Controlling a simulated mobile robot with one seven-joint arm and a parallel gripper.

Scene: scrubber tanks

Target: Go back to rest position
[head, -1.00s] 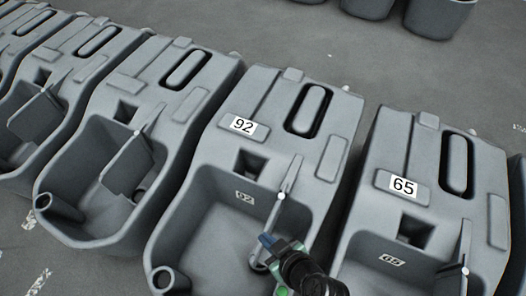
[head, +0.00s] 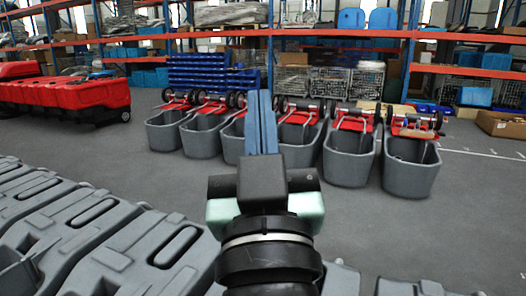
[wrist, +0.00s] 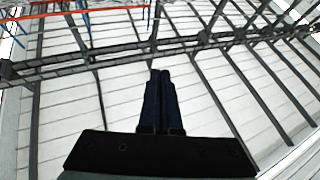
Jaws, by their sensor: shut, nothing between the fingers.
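My gripper (head: 261,122) stands upright in the middle of the head view, its two blue fingers pressed together with nothing between them. It also shows in the wrist view (wrist: 160,85), where the fingers point toward a pale ceiling with dark beams. The gripper is raised in front of a row of grey tanks and touches nothing that I can see. Grey scrubber tanks (head: 122,255) lie in a row at the lower left, partly hidden behind my arm.
Several grey tanks with red tops (head: 350,155) stand across the aisle. Red machines (head: 66,98) are at the far left. Shelving with orange beams (head: 340,33) runs along the back. The grey floor (head: 460,215) at the right is clear.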

